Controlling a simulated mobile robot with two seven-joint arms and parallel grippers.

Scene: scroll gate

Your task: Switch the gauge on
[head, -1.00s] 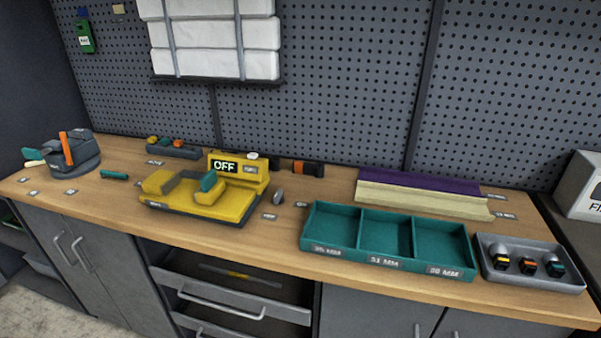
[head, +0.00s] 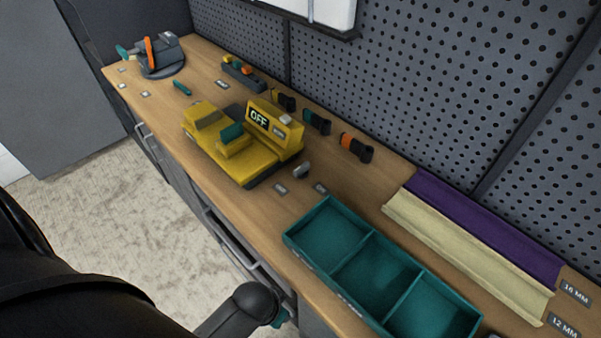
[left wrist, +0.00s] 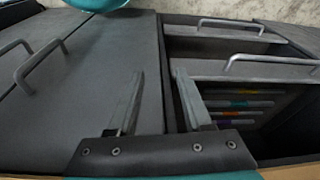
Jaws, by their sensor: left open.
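The yellow gauge (head: 240,150) stands on the wooden workbench (head: 160,105) in the head view. Its display (head: 258,119) reads OFF. My right gripper is in neither view.
A teal three-compartment tray (head: 333,281) stands right of the gauge. Several dark clips, one an orange-marked clip (head: 354,146), lie behind it. Purple and cream channels (head: 460,245) lie along the pegboard. Drawer handles (left wrist: 270,60) stick out below the bench.

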